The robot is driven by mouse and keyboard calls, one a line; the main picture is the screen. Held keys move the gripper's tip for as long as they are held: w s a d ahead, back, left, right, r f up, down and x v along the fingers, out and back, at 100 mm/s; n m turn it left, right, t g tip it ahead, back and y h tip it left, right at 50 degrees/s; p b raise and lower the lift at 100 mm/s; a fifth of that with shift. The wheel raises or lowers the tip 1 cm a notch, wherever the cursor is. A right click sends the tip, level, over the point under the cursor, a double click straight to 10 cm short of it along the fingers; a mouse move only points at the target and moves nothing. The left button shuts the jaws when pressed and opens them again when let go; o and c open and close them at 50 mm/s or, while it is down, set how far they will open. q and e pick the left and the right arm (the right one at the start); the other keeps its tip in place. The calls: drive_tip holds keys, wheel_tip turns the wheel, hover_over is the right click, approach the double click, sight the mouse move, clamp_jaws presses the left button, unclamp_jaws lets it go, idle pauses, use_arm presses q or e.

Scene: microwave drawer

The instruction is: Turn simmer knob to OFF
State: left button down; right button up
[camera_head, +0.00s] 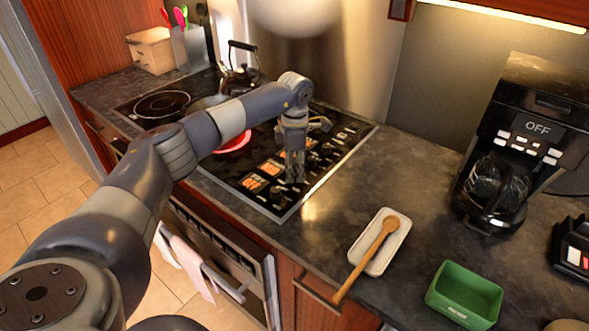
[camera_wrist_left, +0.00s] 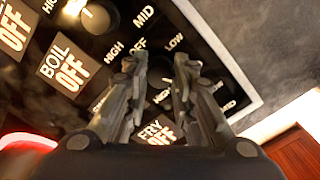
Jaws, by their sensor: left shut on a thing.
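My left gripper (camera_head: 294,178) reaches down onto the control strip of the black cooktop. In the left wrist view its two fingers (camera_wrist_left: 157,70) stand on either side of a knob between the printed words HIGH, OFF and LOW, and are shut on it. The knob is mostly hidden between the fingers, so its pointer cannot be read. It sits between the BOIL display (camera_wrist_left: 70,68) and the FRY display (camera_wrist_left: 158,132), both reading OFF. The simmer display is hidden behind a finger. My right gripper is not in view.
Another knob (camera_wrist_left: 98,18) is beside the BOIL display. One burner (camera_head: 234,143) glows red beneath my left arm. A kettle (camera_head: 240,72) stands at the back. To the right are a spoon rest (camera_head: 395,246) with a wooden spoon (camera_head: 365,262), a green box (camera_head: 462,290) and a coffee maker (camera_head: 525,130).

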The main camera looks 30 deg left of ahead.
use_arm(q)
drive_tip(key=n, duration=0.4)
drive_tip(key=shift+w+r+n, duration=0.1)
drive_tip(key=shift+n, duration=0.2)
drive_tip(key=n, duration=0.3)
drive_tip(key=shift+n+p, duration=0.35)
drive_tip(key=shift+n, duration=0.05)
drive_tip(key=n, duration=0.4)
drive_tip(key=shift+r+p, duration=0.1)
drive_tip(key=shift+p, duration=0.2)
drive_tip(key=n, duration=0.4)
drive_tip(key=shift+p, duration=0.4)
drive_tip(key=n, duration=0.3)
drive_tip(key=shift+n+p, duration=0.3)
drive_tip(key=shift+p, duration=0.1)
drive_tip(key=n+p, duration=0.1)
drive_tip(key=n, duration=0.2)
drive_tip(key=shift+n, duration=0.4)
drive_tip(key=n+p, duration=0.1)
drive_tip(key=n, duration=0.2)
drive_tip(key=shift+r, duration=0.1)
drive_tip(key=shift+w+a+n+p, duration=0.1)
drive_tip(key=shift+n+p, duration=0.6)
drive_tip(key=shift+n, duration=1.4)
